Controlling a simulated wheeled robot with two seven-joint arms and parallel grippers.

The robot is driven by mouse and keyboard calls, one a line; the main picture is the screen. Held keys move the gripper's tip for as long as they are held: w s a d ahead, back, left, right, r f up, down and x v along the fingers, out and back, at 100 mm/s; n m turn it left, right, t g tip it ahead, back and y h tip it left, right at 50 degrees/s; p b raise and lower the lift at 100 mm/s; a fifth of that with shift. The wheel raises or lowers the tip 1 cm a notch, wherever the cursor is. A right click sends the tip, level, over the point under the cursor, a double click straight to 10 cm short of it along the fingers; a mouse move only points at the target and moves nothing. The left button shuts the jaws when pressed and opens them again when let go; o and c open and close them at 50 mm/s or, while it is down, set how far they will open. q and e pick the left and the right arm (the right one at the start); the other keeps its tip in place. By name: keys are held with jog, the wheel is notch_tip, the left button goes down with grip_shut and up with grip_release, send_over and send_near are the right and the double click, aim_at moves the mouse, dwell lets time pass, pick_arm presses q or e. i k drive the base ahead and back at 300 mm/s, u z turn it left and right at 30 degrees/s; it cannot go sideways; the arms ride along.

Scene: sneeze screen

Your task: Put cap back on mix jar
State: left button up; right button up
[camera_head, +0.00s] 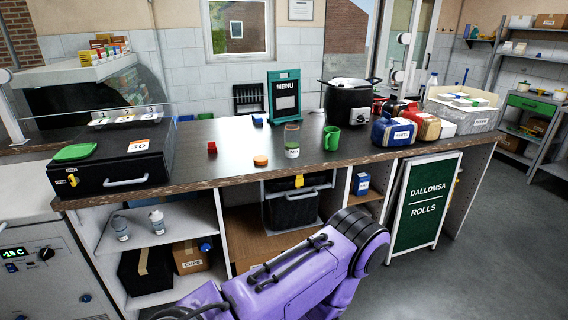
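The mix jar (292,141) stands upright on the dark counter in the head view. It is a clear jar with a pale label, and I see no cap on its top. An orange round cap (261,160) lies flat on the counter, to the left of the jar and nearer the front edge, apart from it. Neither of my grippers shows in the view. A purple link of one of my arms crosses the bottom, in front of the counter and below its top.
A green mug (331,138) stands just right of the jar. A black case (110,168) is on the left end. The counter around the cap is clear.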

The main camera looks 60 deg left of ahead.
aim_at(292, 130)
jog(key=u, duration=0.05)
jog(key=i, duration=1.75)
jog(key=u, duration=1.2)
jog(key=i, duration=0.8)
jog(key=u, duration=0.95)
